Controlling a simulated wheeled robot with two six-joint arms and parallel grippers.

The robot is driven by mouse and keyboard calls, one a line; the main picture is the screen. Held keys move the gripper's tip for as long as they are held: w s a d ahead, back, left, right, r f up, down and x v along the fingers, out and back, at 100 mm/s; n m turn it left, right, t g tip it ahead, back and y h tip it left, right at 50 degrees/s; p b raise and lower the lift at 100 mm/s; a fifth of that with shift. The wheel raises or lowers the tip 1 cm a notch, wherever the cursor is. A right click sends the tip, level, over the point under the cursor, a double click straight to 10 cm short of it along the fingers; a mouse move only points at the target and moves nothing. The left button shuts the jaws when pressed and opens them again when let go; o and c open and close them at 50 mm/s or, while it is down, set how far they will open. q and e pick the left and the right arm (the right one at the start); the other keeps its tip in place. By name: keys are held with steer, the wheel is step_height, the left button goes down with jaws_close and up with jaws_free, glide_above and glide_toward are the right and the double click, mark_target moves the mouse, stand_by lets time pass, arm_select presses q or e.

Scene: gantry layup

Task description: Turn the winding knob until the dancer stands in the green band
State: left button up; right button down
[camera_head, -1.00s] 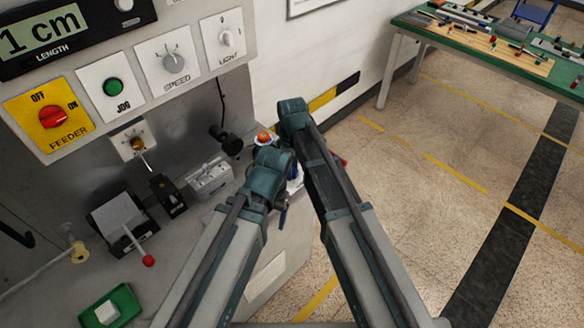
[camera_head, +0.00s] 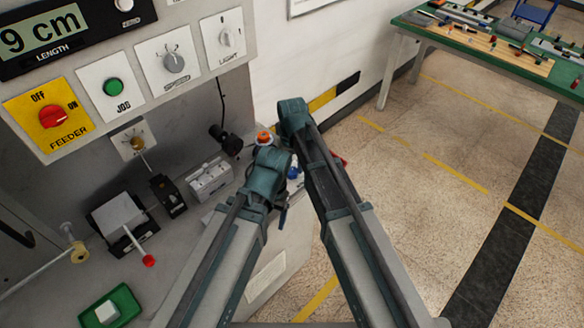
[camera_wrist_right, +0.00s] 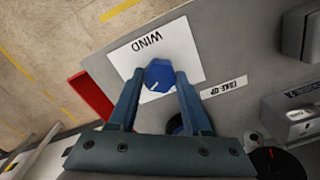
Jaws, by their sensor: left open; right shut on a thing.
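The blue winding knob (camera_wrist_right: 159,76) sits on a white plate marked WIND (camera_wrist_right: 190,45) in the right wrist view. My right gripper (camera_wrist_right: 156,84) is shut on it, one finger on each side. In the head view a bit of blue knob (camera_head: 293,172) shows between my arms, and the right gripper is largely hidden by its arm. My left gripper (camera_head: 283,208) is beside the cabinet's front edge, small and partly hidden, open. A thin lever on a brass pivot (camera_head: 137,143) hangs from a small plate; I cannot tell whether it is the dancer. I cannot make out a green band.
The control panel carries a length display (camera_head: 42,38) ending in 9 cm, a red feeder switch (camera_head: 54,117) and a green jog button (camera_head: 113,87). A red-tipped lever (camera_head: 148,261) and a green tray (camera_head: 130,300) are lower left. Open floor lies right.

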mark_target(292, 171)
steer(key=shift+m, duration=1.5)
steer(key=shift+c, duration=1.7)
jaws_free()
steer(key=shift+r, duration=0.1)
step_height(292, 171, up, 14)
steer(key=p, duration=1.3)
steer(key=shift+f+p, duration=0.2)
steer(key=shift+p, duration=0.2)
